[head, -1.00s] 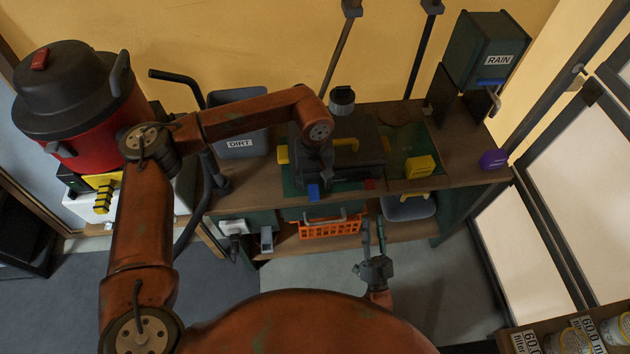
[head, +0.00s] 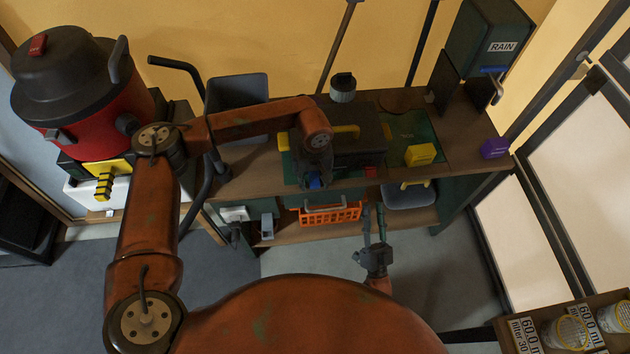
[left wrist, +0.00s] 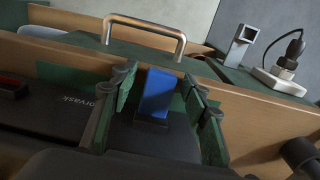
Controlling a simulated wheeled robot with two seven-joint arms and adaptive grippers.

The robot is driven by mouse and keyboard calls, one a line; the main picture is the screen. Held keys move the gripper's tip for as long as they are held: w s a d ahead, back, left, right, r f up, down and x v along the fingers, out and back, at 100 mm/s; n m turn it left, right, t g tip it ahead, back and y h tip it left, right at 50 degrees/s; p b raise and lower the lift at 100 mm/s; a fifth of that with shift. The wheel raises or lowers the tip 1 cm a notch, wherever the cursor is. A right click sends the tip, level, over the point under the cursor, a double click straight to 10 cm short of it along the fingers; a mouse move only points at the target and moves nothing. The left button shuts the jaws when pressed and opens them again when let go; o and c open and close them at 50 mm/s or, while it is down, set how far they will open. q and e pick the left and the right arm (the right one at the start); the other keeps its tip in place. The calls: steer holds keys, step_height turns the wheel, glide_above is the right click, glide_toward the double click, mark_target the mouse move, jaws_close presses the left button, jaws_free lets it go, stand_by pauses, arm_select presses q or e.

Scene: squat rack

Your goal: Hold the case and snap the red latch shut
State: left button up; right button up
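The dark case (head: 358,150) lies on the bench with a yellow handle (head: 345,131) on it. Its red latch (head: 370,172) is at the front right and shows at the left edge of the left wrist view (left wrist: 12,88). I cannot tell the red latch's exact angle. A blue latch (left wrist: 158,94) stands up at the case's front edge. My left gripper (head: 315,181) is at the blue latch; in the left wrist view its fingers (left wrist: 160,102) are open on either side, with gaps. My right gripper (head: 374,214) is open and empty, low in front of the bench.
A yellow block (head: 420,154) and a purple block (head: 494,149) sit to the right on the bench. An orange basket (head: 328,215) is on the shelf below. A metal bar handle (left wrist: 144,36) and a power strip (left wrist: 285,80) lie beyond my left fingers.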

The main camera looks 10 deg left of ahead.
arm_select(q)
jaws_close()
stand_by(0.3)
stand_by(0.3)
stand_by(0.6)
stand_by(0.7)
stand_by(1.9)
